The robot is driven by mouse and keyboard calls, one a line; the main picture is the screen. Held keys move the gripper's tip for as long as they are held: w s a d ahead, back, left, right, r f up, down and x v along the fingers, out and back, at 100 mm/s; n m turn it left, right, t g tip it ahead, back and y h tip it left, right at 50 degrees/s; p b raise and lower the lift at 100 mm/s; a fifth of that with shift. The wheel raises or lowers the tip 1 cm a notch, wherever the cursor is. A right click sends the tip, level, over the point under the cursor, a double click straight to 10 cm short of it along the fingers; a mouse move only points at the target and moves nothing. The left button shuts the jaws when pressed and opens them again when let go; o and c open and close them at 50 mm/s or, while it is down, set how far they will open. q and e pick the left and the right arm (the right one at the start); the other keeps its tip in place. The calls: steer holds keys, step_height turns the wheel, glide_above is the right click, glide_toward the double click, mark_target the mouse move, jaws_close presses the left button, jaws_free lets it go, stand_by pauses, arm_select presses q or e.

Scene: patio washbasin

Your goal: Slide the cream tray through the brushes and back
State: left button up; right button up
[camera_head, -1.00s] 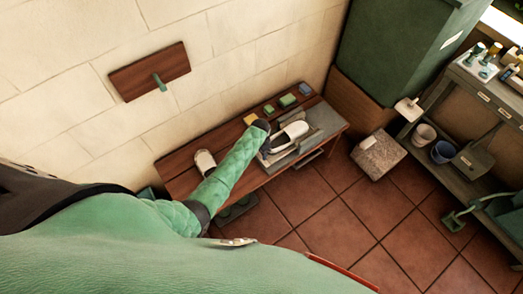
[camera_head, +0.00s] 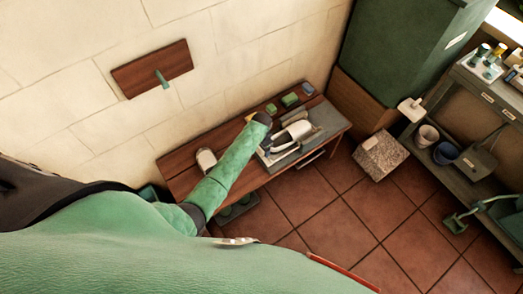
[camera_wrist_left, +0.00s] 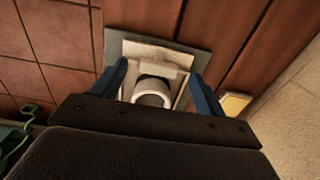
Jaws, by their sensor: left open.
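The cream tray (camera_wrist_left: 181,91) lies on a grey slab (camera_wrist_left: 118,46) at the right part of the wooden bench. A white shoe-like object with a dark opening (camera_wrist_left: 152,93) sits on it, and it also shows in the head view (camera_head: 291,132). My left gripper (camera_wrist_left: 159,69) is open, with a blue finger on each side of the tray and shoe. I cannot tell whether the fingers touch the tray. In the head view the gripper (camera_head: 262,118) hides part of the tray. I cannot clearly make out the brushes. My right gripper is not in view.
Small green blocks (camera_head: 290,99) and a yellow block (camera_wrist_left: 235,103) lie along the back. A stone block (camera_head: 380,155) stands on the tiled floor. A shelf (camera_head: 470,160) is at right.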

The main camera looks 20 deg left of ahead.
arm_select(q)
step_height(320, 180, up, 4)
steer(key=shift+f+b, duration=0.15)
steer(key=shift+b, duration=0.2)
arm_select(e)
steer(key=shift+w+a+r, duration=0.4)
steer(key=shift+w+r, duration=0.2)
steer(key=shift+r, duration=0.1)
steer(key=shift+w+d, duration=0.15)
arm_select(q)
steer(key=shift+s, duration=0.15)
